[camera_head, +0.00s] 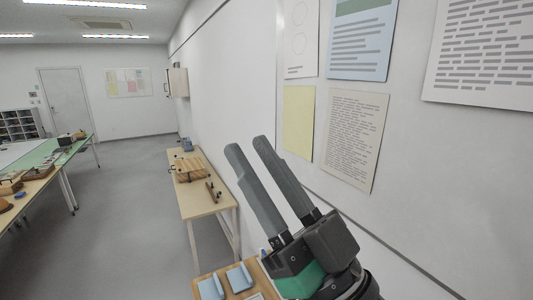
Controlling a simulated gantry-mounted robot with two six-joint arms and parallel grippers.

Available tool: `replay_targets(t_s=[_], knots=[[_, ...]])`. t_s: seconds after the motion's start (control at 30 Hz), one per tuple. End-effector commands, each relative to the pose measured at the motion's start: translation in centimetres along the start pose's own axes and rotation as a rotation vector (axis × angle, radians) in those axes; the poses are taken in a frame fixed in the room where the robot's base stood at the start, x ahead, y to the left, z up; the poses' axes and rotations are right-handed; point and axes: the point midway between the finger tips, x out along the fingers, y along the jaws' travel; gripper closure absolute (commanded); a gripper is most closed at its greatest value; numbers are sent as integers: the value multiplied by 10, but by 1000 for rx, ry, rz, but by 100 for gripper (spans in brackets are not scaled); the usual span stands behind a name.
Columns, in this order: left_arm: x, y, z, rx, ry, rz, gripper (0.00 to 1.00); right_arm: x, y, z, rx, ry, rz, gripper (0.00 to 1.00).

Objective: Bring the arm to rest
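My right gripper (248,146) is raised in front of the white wall at the right of the head view. Its two long grey fingers point up and to the left, with a clear gap between them. Nothing is held between the fingers. The gripper's dark body with a green band (301,281) shows at the bottom. My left gripper is not in view.
A side table (206,209) along the wall holds a wooden block piece (188,170). A wooden surface at the bottom carries blue-grey pieces (239,278). A long worktable (80,147) stands at the left. Papers (353,138) hang on the wall. The floor between is clear.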

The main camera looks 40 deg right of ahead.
Motion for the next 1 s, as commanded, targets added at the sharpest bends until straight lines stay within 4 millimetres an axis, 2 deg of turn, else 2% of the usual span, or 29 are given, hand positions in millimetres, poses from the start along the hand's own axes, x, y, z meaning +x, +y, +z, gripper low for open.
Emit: replay_targets(t_s=[0.03, 0.1, 0.43, 0.73, 1.0], knots=[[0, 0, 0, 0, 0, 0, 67, 2, -7, -23, 21, 53, -10, 67], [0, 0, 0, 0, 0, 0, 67, 2, -11, -39, 38, 92, -17, 67], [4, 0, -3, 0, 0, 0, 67, 6, -12, -47, 42, 102, -17, 67], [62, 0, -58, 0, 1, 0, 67, 59, -10, -106, 41, 100, -17, 67], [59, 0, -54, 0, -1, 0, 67, 56, -10, -102, 41, 99, -17, 67]])
